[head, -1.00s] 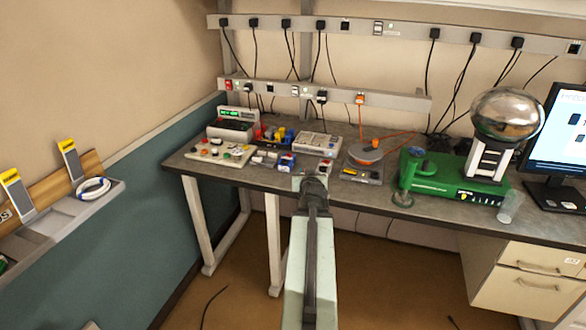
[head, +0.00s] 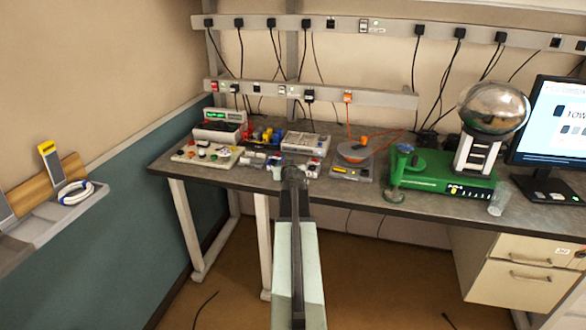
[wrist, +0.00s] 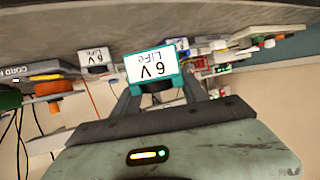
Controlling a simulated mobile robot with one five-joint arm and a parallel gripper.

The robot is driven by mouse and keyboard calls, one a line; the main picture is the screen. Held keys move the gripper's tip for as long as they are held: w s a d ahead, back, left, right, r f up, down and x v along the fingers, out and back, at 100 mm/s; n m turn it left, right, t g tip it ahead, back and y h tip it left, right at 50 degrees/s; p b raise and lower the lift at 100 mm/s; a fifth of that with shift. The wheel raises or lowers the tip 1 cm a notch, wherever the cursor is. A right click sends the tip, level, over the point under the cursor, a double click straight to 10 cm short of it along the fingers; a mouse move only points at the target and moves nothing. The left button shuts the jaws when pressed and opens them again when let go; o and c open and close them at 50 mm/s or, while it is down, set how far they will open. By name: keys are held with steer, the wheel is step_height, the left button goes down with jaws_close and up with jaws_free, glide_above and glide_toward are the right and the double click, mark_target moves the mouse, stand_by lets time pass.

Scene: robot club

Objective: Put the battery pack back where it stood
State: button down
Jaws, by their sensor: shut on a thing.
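The battery pack (wrist: 155,70) has a teal case and a white face marked "6V LiFe", seen upside down in the wrist view. My gripper (wrist: 160,88) is shut on it, with one finger on each side. In the head view my gripper (head: 292,172) is at the front edge of the desk, and a pale teal bit of the pack (head: 277,173) shows to its left. The rest is hidden behind my gripper. I cannot tell whether the pack touches the desk.
A grey pack also marked "6V LiFe" (wrist: 97,60) stands close by. The grey desk (head: 345,190) holds electronics boards (head: 206,153), an orange-topped reel (head: 354,150) and a green generator base (head: 445,172). Its front strip right of my gripper is partly bare.

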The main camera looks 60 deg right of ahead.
steer(key=w+d, duration=0.1)
steer(key=d, duration=0.3)
steer(key=w+d, duration=0.1)
steer(key=d, duration=0.2)
steer(key=w+d+f+b, duration=0.1)
steer(key=d, duration=0.3)
steer(key=shift+w+d+f, duration=0.1)
steer(key=shift+w+d, duration=0.25)
step_height(320, 180, down, 4)
steer(key=b, duration=0.3)
steer(key=shift+d+r, duration=0.1)
steer(key=shift+r, duration=0.15)
steer(key=shift+f+b, duration=0.3)
steer(key=shift+b, duration=0.25)
steer(key=c, duration=0.9)
jaws_free()
steer(key=shift+r, duration=0.1)
